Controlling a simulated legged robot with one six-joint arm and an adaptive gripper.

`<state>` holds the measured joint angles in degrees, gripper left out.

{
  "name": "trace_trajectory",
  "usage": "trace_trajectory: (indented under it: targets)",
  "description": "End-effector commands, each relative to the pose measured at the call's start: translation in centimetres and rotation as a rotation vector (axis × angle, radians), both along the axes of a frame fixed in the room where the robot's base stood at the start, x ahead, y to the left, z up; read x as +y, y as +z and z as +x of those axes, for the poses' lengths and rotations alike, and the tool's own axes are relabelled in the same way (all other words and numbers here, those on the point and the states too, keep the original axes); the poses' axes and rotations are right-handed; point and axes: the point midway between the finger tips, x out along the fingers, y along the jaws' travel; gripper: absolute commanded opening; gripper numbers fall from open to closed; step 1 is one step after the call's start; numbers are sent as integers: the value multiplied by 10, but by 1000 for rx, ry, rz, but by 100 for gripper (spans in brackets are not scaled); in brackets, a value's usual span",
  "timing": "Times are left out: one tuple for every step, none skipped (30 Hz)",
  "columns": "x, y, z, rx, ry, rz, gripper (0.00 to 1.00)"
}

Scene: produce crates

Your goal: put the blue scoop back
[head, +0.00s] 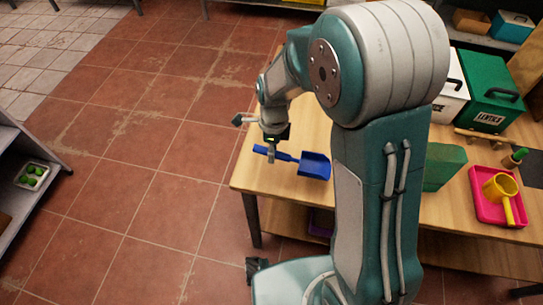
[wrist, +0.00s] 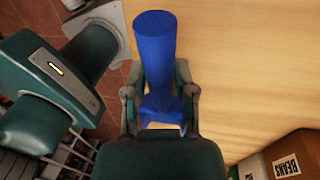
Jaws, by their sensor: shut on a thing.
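The blue scoop (head: 315,166) is at the left end of the wooden table (head: 290,199), its pan toward the right and its handle toward the left. My gripper (head: 272,154) points down and is shut on the scoop's handle. In the wrist view the blue scoop (wrist: 154,45) stands out between the two fingers of my gripper (wrist: 160,103), with wood on its right and floor tiles on its left. I cannot tell whether the scoop touches the tabletop.
A pink tray (head: 483,212) with a yellow scoop-like cup (head: 499,188) lies at the right. A shelf (head: 22,165) is at far left.

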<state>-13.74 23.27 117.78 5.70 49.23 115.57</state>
Motion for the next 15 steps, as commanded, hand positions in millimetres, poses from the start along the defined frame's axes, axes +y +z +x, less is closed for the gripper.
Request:
trace_trajectory:
  targets:
    - [1,-8,6,2,0,-1,0]
    - [1,-12,8,2,0,-1,0]
    - [1,-15,12,1,1,0,0]
    - [1,-17,14,0,1,-1,0]
    - [1,-19,15,0,1,-1,0]
    - [1,-20,16,0,1,-1,0]
    - [2,-21,17,0,2,-1,0]
    - [2,-23,18,0,2,-1,0]
    - [2,-25,20,0,2,-1,0]
    - [2,-28,22,1,1,0,0]
    - [2,-32,23,2,2,0,0]
    - [1,-39,22,2,2,0,0]
    - [1,-44,22,4,1,-1,0]
    - [1,-48,22,4,1,0,0]
    - [1,-54,22,2,1,0,0]
